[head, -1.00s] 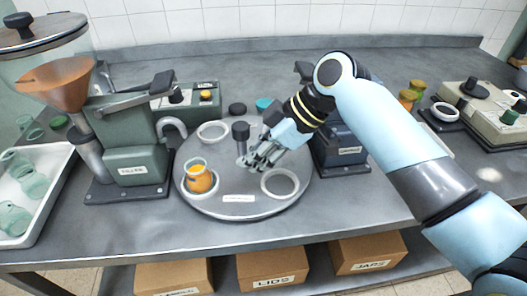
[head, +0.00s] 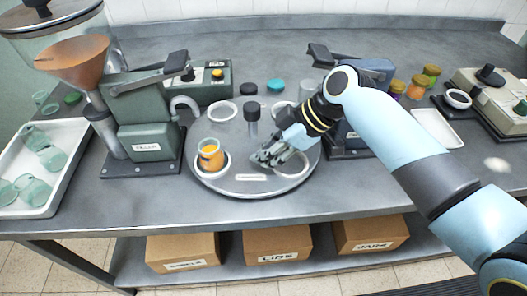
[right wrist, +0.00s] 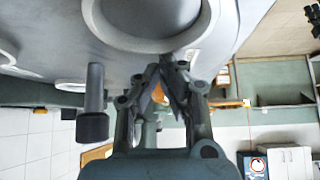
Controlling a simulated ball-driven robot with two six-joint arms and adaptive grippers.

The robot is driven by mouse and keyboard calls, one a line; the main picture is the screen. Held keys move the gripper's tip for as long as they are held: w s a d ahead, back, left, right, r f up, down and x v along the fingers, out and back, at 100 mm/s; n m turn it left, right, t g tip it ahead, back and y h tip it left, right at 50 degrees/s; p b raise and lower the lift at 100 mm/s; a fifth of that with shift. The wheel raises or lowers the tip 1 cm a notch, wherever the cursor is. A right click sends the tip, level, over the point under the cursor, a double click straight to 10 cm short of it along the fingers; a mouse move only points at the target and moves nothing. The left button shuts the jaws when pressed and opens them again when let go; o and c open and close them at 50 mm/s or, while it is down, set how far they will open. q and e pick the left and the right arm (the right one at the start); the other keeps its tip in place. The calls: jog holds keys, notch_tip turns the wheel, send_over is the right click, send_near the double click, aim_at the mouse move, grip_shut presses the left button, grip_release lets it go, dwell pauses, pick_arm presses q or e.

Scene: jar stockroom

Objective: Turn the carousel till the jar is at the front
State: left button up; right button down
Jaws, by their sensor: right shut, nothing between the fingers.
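The round grey carousel (head: 225,183) stands in the middle of the table, with several white rings on it and a dark upright post (head: 252,116) near its middle. The glass jar (head: 211,156) with orange contents stands upright in the ring at the carousel's left, slightly toward the front. My right gripper (head: 263,159) is shut and empty, low over the disc between the post and the front-right ring (head: 290,168). I cannot tell whether it touches the disc. The right wrist view shows its closed fingers (right wrist: 170,72) beside a ring, with the post to the left. My left gripper is out of view.
A green filling machine (head: 145,140) with a copper funnel stands left of the carousel, a blue machine (head: 350,140) right of it. A white tray (head: 62,185) of glass jars is far left. Bare table lies in front.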

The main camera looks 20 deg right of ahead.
jog(key=shift+w+d+f+n+b, duration=0.1)
jog(key=shift+d+f+n+b, duration=0.05)
jog(key=shift+d+n+b, duration=0.25)
jog(key=d, duration=0.2)
jog(key=shift+w+d+n+g, duration=0.2)
jog(key=shift+d+n+g, duration=0.1)
jog(key=shift+d+g, duration=0.1)
jog(key=shift+a, duration=0.1)
jog(key=shift+r, duration=0.2)
jog(key=v, duration=1.2)
jog(key=shift+f, duration=0.15)
